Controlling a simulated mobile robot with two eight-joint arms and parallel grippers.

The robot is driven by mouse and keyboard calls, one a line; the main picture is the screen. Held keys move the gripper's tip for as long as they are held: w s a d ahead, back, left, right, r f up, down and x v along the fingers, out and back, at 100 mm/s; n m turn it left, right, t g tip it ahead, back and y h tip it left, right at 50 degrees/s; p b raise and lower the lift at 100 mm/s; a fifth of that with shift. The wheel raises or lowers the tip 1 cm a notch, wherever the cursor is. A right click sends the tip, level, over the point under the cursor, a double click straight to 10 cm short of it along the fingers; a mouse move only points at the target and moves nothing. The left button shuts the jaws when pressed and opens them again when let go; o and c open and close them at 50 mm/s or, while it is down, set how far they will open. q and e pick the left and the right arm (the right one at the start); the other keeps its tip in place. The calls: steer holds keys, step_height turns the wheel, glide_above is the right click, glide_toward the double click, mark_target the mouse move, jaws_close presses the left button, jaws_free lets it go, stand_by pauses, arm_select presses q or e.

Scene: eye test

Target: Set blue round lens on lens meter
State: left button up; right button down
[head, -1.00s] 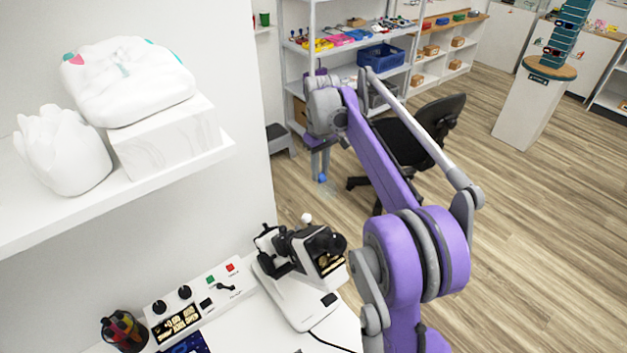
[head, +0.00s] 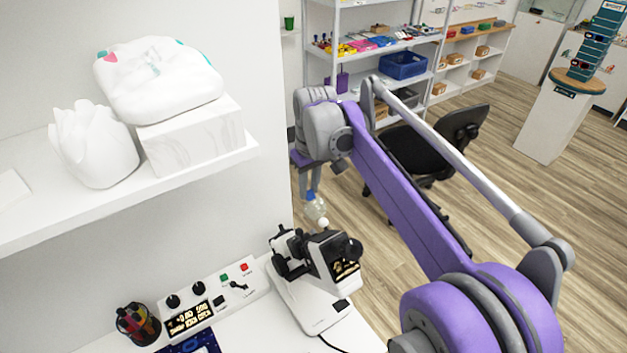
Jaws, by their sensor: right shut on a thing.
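The lens meter (head: 322,258) is a white and black instrument on a white base, standing on the white table. My right gripper (head: 310,192) points down behind and above it. It is shut on the blue round lens (head: 316,208), which shows as a small blue part between the fingertips with a clear, see-through body below. The lens appears just above the white knob on top of the lens meter; whether they touch I cannot tell. My left gripper is not in view.
A control box (head: 215,300) with knobs and buttons and a pen cup (head: 138,325) stand left of the lens meter. A wall shelf (head: 130,188) with a white box juts out above left. An office chair (head: 440,140) and a shelving rack (head: 385,45) stand behind.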

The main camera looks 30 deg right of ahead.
steer(key=shift+s+a+f+b, duration=0.4)
steer(key=shift+s+a+f, duration=0.1)
steer(key=shift+a, duration=0.25)
steer(key=shift+s+a+f+b, duration=0.35)
steer(key=shift+s+a+f, duration=0.15)
steer(key=shift+a, duration=0.3)
steer(key=shift+s+a+f+b, duration=0.4)
steer(key=shift+s+a+f, duration=0.1)
steer(key=shift+a, duration=0.25)
steer(key=shift+s+d+f+b, duration=0.1)
steer(key=shift+s+f+b, duration=0.35)
steer(key=shift+s+f, duration=0.3)
steer(key=shift+s+d+f+b, duration=0.1)
steer(key=shift+s+f+b, duration=0.4)
steer(key=shift+f, duration=0.35)
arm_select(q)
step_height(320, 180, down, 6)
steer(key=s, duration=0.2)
arm_select(e)
steer(key=shift+s, duration=0.1)
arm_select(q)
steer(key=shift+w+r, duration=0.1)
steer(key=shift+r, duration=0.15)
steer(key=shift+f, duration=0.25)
arm_select(e)
steer(key=shift+s+f, duration=0.2)
steer(key=shift+f, duration=0.3)
steer(key=c, duration=0.6)
jaws_free()
steer(key=shift+r, duration=0.15)
